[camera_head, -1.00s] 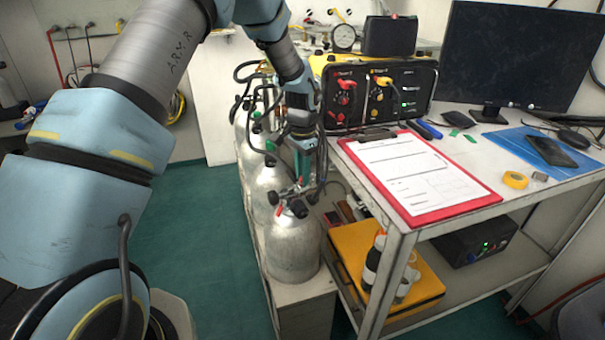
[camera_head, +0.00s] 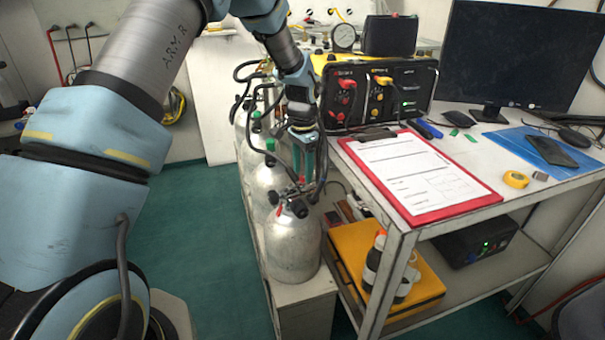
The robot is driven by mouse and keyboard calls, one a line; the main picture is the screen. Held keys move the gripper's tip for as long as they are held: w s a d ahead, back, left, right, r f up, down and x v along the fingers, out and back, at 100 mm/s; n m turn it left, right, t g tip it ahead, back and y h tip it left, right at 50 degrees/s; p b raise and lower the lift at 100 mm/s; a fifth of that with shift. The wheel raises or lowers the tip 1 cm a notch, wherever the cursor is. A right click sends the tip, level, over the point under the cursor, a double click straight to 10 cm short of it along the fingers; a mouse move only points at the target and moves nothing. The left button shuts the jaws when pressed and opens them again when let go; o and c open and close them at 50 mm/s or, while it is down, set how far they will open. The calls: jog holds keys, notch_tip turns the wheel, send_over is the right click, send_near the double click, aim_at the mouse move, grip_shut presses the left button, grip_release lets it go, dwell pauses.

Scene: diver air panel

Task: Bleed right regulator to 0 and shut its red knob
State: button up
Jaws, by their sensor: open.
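My gripper (camera_head: 306,172) points down over the nearest silver cylinder (camera_head: 292,248), with its teal fingers open around or just beside the valve and regulator fittings there. Small red parts show at the black valve fittings (camera_head: 297,205), between and below the fingers. The fingers and hoses hide much of them, so I cannot tell which red part is the knob or whether the fingers touch it. The black air panel (camera_head: 412,93) on the bench has a red knob and a yellow knob. A round gauge (camera_head: 344,37) stands behind it; its reading is too small to tell.
More cylinders (camera_head: 268,180) with green-marked valves and black hoses stand in a row behind the nearest one. The bench holds a red clipboard (camera_head: 452,212), a monitor (camera_head: 523,55) and yellow tape (camera_head: 516,180). A yellow case (camera_head: 405,305) lies on the shelf below. The green floor at left is clear.

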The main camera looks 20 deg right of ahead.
aim_at(303, 177)
notch_tip(303, 177, up, 9)
jog(key=b, duration=0.1)
jog(key=shift+r, duration=0.15)
dwell(0.4)
jog(key=a+r+n+p, duration=0.1)
jog(key=a+r+n, duration=0.15)
jog(key=a, duration=0.75)
jog(key=a+r+n, duration=0.1)
jog(key=a+n, duration=0.3)
jog(key=a, duration=0.5)
jog(key=s+a+n, duration=0.4)
jog(key=s+a, duration=0.1)
jog(key=a, duration=0.4)
jog(key=s+a+r+n+t+p, duration=0.1)
jog(key=s+a+n, duration=0.3)
jog(key=a, duration=0.5)
jog(key=shift+s+t+p, duration=0.3)
jog(key=shift+s, duration=0.75)
jog(key=shift+r, duration=0.1)
